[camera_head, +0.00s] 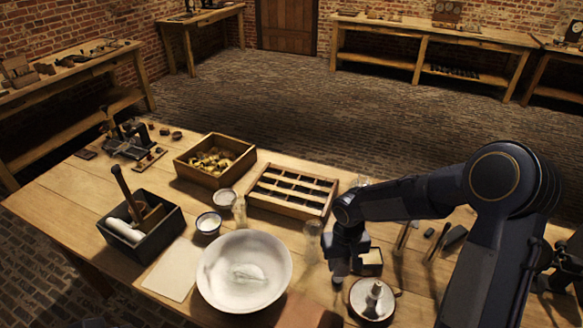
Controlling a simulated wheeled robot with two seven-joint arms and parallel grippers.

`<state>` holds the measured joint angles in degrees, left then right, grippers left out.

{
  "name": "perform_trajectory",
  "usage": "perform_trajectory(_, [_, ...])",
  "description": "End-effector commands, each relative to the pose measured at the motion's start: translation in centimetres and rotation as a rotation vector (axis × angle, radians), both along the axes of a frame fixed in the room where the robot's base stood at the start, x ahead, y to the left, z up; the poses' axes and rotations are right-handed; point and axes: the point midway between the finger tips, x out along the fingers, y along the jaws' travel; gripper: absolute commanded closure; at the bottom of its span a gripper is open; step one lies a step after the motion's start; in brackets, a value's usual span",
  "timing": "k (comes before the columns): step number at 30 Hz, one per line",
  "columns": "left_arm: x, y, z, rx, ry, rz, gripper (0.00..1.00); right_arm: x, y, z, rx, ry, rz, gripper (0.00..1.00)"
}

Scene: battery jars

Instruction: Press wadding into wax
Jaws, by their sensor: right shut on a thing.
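My right gripper (341,272) points down low over the workbench, right of the white bowl. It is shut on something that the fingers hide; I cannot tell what. Just right of it stands a small dark square box (371,257) with a pale top, perhaps the wax. A round pan (371,299) with a metal piece in it sits in front of that box. The wide white bowl (282,262) holds white, loose-looking matter, perhaps wadding. A clear glass jar (312,236) stands left of the gripper. My left gripper is not in view.
A divided wooden tray (322,205) and a wooden box of brass parts (187,171) stand behind. A dark box with a mallet (117,247), small cups (209,224) and a pale sheet (172,271) lie left.

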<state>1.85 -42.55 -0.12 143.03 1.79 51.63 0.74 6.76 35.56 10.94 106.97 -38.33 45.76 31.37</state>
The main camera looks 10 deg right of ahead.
Motion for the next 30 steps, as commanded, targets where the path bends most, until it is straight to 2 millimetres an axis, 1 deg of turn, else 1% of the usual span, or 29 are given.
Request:
perform_trajectory(2, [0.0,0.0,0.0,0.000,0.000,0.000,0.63,0.2,-0.2,0.0,0.000,0.000,-0.015,0.81])
perform_trajectory(5, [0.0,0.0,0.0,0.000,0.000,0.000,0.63,1.3,-1.5,-0.3,0.001,0.004,-0.100,0.81])
perform_trajectory(8, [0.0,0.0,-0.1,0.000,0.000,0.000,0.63,3.2,-3.9,-0.8,0.001,0.009,-0.257,0.81])
perform_trajectory(12, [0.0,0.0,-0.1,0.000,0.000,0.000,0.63,5.7,-8.0,-1.3,0.000,0.009,-0.491,0.81])
perform_trajectory(15, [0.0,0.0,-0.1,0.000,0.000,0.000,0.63,7.0,-10.2,-1.6,0.000,0.005,-0.614,0.81])
perform_trajectory(18, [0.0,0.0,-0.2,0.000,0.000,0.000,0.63,7.7,-11.6,-1.7,0.000,0.001,-0.689,0.81])
perform_trajectory(23, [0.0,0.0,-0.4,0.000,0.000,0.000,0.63,7.9,-12.1,-2.1,-0.001,0.000,-0.718,0.81])
perform_trajectory(30, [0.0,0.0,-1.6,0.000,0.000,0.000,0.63,7.9,-12.1,-4.0,-0.001,0.001,-0.716,0.81])
